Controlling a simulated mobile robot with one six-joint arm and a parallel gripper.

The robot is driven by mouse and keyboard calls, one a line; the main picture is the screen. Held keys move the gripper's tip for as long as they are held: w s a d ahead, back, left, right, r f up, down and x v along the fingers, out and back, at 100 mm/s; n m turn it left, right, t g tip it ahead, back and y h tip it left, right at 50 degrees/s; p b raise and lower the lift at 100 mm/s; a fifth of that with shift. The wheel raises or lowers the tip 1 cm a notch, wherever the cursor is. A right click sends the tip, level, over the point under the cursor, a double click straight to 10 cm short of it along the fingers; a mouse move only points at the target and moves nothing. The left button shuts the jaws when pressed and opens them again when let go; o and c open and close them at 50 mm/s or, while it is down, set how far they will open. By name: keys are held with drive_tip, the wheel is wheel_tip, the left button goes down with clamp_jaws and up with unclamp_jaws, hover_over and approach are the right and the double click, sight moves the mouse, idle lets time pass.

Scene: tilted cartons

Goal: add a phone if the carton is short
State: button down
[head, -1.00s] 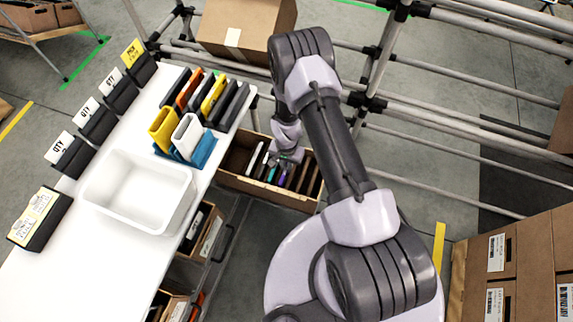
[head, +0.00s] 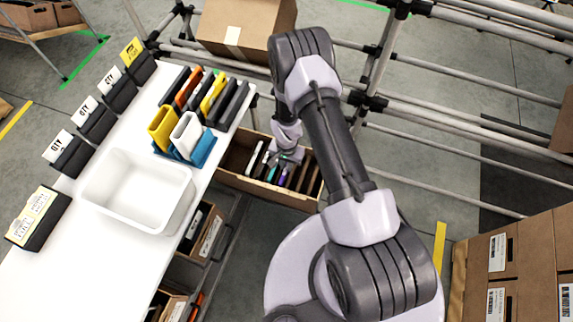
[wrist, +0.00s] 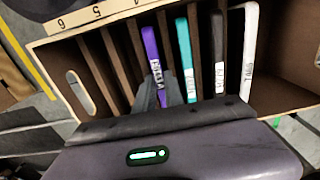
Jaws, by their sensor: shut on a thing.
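An open brown carton (head: 262,192) stands tilted beside the white table. In the wrist view the carton (wrist: 268,95) has brown dividers and holds a purple phone (wrist: 150,50), a teal phone (wrist: 184,50), a dark phone (wrist: 217,50) and a white phone (wrist: 249,45), all on edge. Slots to the left of the purple phone look empty. My gripper (head: 287,156) reaches down into the carton. In the wrist view my gripper (wrist: 160,92) is shut on the purple phone, which still sits among the dividers. The lower ends of the phones are hidden.
The white table (head: 95,250) carries an empty white tray (head: 135,195), a rack of coloured cases (head: 190,135) and several label cards. A closed box (head: 240,30) sits behind on a pipe frame. More cartons (head: 510,260) are at right.

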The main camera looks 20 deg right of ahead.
drive_tip(key=c, duration=1.3)
unclamp_jaws()
drive_tip(key=shift+c, duration=0.2)
drive_tip(key=shift+r, duration=0.1)
wheel_tip(320, 180, up, 17)
drive_tip(key=p, duration=0.7)
drive_tip(key=shift+r, duration=0.15)
wheel_tip(320, 180, up, 7)
drive_tip(key=p, duration=0.4)
